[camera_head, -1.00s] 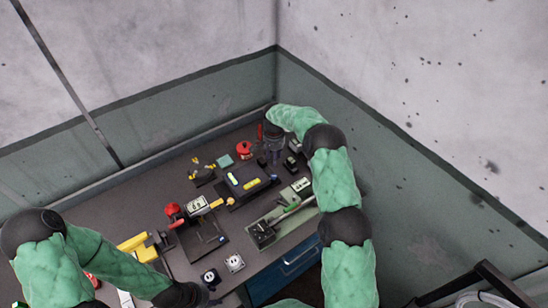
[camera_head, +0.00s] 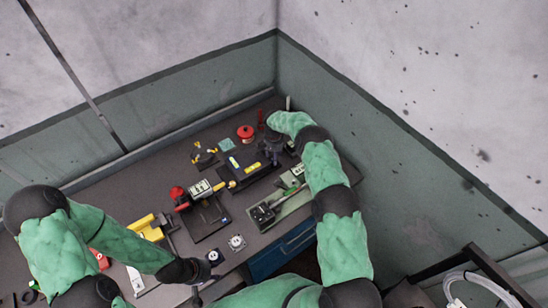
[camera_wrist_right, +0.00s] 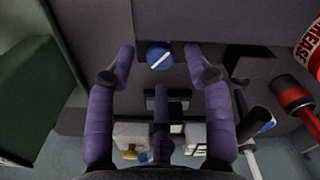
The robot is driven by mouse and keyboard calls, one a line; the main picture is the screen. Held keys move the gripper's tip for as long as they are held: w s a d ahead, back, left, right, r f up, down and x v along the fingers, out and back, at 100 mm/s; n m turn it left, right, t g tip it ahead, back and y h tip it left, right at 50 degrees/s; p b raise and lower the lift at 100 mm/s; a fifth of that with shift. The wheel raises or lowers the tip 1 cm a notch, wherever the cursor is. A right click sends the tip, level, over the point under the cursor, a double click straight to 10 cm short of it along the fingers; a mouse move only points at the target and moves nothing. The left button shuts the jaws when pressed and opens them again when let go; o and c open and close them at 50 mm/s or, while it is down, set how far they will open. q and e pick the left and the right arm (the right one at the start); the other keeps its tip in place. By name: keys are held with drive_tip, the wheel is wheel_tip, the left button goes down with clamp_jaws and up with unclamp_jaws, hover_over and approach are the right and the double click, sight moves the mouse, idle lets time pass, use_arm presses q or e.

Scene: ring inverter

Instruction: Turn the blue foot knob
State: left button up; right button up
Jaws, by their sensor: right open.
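The blue foot knob (camera_wrist_right: 159,56), round with a white line across its face, shows at the upper middle of the right wrist view. It sits against a dark grey block. My right gripper (camera_wrist_right: 160,50) is open, with its two side fingertips to the left and right of the knob, apart from it. A third finger shows below the knob. In the head view my right gripper (camera_head: 272,149) is at the right end of the black device (camera_head: 247,166), and the knob cannot be made out there.
A red round item (camera_head: 245,131) stands behind the black device. Walls close off the back and right.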

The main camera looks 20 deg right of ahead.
use_arm(q)
drive_tip(key=shift+r, duration=0.15)
use_arm(e)
drive_tip(key=shift+f, duration=0.95)
clamp_jaws()
use_arm(q)
drive_tip(key=shift+f+b, duration=0.65)
drive_tip(key=shift+f, duration=0.1)
use_arm(e)
drive_tip(key=shift+f+n, duration=0.15)
drive_tip(key=shift+n, duration=0.15)
use_arm(q)
drive_tip(key=shift+f+b, duration=0.75)
use_arm(e)
drive_tip(key=shift+n, duration=0.4)
unclamp_jaws()
use_arm(q)
drive_tip(key=shift+r, duration=0.1)
